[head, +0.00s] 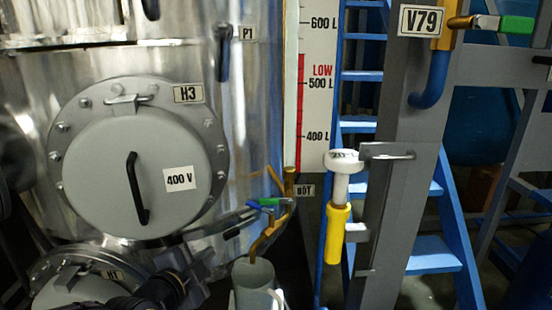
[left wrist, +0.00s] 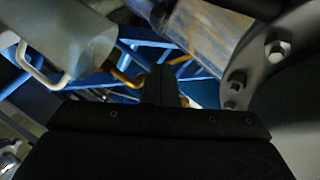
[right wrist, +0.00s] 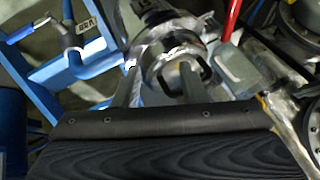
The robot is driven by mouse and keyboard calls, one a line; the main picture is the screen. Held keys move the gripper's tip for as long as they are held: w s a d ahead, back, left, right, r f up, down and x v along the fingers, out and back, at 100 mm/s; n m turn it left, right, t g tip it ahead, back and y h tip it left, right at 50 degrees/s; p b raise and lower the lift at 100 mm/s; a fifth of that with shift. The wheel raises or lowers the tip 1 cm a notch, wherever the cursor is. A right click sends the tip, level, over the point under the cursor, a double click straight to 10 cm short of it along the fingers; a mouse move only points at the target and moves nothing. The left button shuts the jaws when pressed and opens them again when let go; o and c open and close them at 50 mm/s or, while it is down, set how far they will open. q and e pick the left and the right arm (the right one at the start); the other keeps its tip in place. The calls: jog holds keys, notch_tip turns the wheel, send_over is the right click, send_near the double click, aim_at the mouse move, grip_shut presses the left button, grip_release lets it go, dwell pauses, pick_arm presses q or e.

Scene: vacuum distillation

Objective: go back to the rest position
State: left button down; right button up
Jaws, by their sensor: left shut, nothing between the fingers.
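My left gripper (head: 203,262) is low in the head view, in front of the steel tank and left of the grey bucket. Its shut, empty fingers show in the left wrist view (left wrist: 162,84). My right gripper is not visible in the head view. Its dark palm edge (right wrist: 160,122) shows in the right wrist view, where grey parts overlap and I cannot tell the finger gap.
The steel tank (head: 255,130) has a round H3 hatch (head: 100,190). A grey bucket (head: 255,275) stands under the outlet pipe with a green-handled valve (head: 272,202). A white-and-yellow tool (head: 338,215) hangs on a grey post (head: 385,215), beside a blue ladder (head: 430,252).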

pick_arm(q)
jog(key=s+a+f+n+g, duration=0.2)
jog(key=s+n+g, duration=0.1)
jog(key=s+n, duration=0.4)
jog(key=s+a+f+n+g+p, duration=0.1)
jog(key=s+f+n+g, duration=0.2)
jog(key=s, duration=0.7)
jog(key=s+a+f+n+g, duration=0.2)
jog(key=s+n+g, duration=0.1)
jog(key=s+n, duration=0.45)
notch_tip(320, 180, up, 20)
jog(key=p, duration=1.9)
jog(key=shift+d+m+y, duration=0.25)
jog(key=shift+m+y, duration=0.05)
jog(key=shift+m, duration=0.05)
jog(key=shift+f, duration=0.15)
